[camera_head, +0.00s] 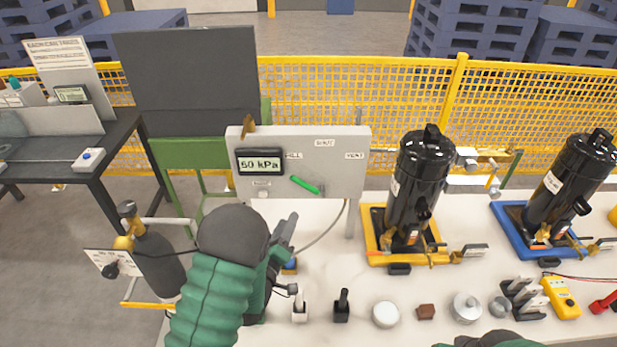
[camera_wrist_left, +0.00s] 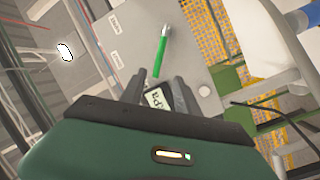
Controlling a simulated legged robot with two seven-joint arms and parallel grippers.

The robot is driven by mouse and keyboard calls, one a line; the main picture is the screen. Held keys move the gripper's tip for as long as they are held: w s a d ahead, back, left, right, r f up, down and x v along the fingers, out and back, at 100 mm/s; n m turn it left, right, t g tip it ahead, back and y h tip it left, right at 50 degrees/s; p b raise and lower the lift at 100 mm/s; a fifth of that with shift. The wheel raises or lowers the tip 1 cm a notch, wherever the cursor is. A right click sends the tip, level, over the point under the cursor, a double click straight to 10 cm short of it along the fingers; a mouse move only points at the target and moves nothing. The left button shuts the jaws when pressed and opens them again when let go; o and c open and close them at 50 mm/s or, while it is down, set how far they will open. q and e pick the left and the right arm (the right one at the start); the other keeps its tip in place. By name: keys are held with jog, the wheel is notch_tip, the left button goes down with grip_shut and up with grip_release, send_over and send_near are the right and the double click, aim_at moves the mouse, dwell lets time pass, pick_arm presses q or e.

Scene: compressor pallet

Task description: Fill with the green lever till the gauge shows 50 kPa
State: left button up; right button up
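The grey-white valve panel (camera_head: 340,178) stands upright on the bench. Its gauge (camera_head: 260,162) reads 50 kPa. The green lever (camera_head: 305,186) slants on the panel, its handle toward the left, on the FILL side; SHUT is marked at the top and VENT at the right. My left gripper (camera_head: 286,230) is below and in front of the panel. In the left wrist view its two fingers (camera_wrist_left: 160,88) are apart, with the gauge showing between them. The green lever (camera_wrist_left: 161,55) lies beyond the fingertips, apparently not gripped.
Black compressors stand on a yellow tray (camera_head: 372,240) and a blue tray (camera_head: 512,218) to the right. A dark cylinder (camera_head: 158,262) stands left of my arm. Small parts, a white disc (camera_head: 386,314) and a yellow meter (camera_head: 561,298) line the front edge.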

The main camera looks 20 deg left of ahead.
pick_arm(q)
jog(key=p, duration=0.1)
send_near(306, 188)
jog(key=w, duration=0.3)
jog(key=w+p, duration=0.1)
jog(key=w, duration=0.3)
jog(key=w+p, duration=0.1)
jog(key=w, duration=0.2)
jog(key=shift+w+a, duration=0.25)
jog(key=shift+a, duration=0.05)
jog(key=shift+w+d, duration=0.2)
jog(key=shift+a, duration=0.1)
grip_shut()
dwell(0.3)
